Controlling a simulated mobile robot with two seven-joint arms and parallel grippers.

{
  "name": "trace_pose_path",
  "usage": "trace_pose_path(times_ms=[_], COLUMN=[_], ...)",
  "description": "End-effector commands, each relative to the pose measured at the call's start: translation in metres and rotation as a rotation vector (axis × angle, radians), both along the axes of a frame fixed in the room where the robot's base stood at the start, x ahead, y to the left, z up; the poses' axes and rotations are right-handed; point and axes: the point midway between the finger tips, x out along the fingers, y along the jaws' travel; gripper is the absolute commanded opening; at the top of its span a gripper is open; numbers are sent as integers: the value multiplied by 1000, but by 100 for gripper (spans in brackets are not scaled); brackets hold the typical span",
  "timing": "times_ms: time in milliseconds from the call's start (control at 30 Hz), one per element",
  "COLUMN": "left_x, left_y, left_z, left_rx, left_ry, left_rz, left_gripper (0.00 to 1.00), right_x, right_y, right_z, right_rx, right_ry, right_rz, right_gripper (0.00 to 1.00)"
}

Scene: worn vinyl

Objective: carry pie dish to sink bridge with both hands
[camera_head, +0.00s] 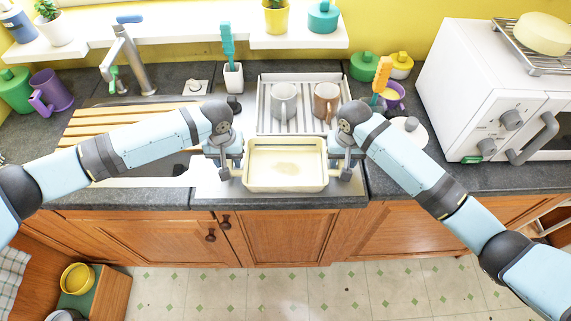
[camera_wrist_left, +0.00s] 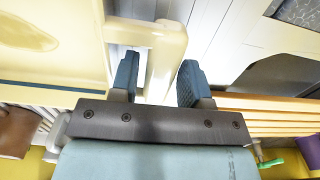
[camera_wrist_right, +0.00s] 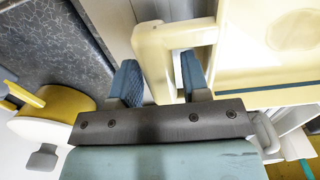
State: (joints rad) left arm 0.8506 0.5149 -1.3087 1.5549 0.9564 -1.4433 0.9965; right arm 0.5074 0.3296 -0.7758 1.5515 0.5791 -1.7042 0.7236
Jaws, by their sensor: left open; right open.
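The cream, rectangular pie dish (camera_head: 285,183) lies level at the front of the counter, with a darker patch on its inside bottom. My left gripper (camera_head: 231,166) is at its left end. In the left wrist view its open fingers (camera_wrist_left: 157,82) stand on either side of the dish's handle bar, one in the handle gap. My right gripper (camera_head: 342,166) is at the right end, its open fingers (camera_wrist_right: 160,82) likewise around the other handle. The wooden slatted board (camera_head: 92,128) across the sink, seemingly the sink bridge, is at the left, partly hidden by my left arm.
Behind the dish, a white rack (camera_head: 306,87) holds a grey mug (camera_head: 284,101) and a brown mug (camera_head: 326,99). A white lidded pot (camera_head: 408,128) stands right of my right gripper. A faucet (camera_head: 130,60) rises behind the board. A microwave (camera_head: 490,95) fills the right side.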

Motion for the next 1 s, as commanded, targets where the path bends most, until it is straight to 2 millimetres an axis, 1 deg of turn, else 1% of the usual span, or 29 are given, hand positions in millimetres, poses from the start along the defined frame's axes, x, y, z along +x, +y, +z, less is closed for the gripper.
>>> trace_pose_path(times_ms=[33,100,200,500,533,567,600,667,700,733,1000], left_x=[0,0,0,0,0,0,0,0,0,0,0], left_y=[0,0,0,0,0,0,0,0,0,0,0], left_z=[-6,-12,-17,-19,-19,-19,-19,-18,-19,-18,-18], left_rx=[0,0,0,0,0,0,0,0,0,0,0], left_ry=[1,0,0,-1,-1,-1,-1,-1,-1,-1,-1], left_rz=[1,1,1,1,1,1,1,1,1,1,1], left_gripper=[43,43,43,43,40,33,24,10,1,0,0], right_x=[0,0,0,0,0,0,0,0,0,0,0], right_y=[0,0,0,0,0,0,0,0,0,0,0], right_z=[-6,-12,-17,-19,-19,-19,-19,-18,-19,-19,-18], right_rx=[-1,0,-1,0,0,0,0,0,0,0,0], right_ry=[2,0,0,0,0,0,0,0,0,0,0], right_rz=[0,0,0,0,0,0,0,0,0,0,0], right_gripper=[43,43,43,43,40,33,24,10,1,0,0])
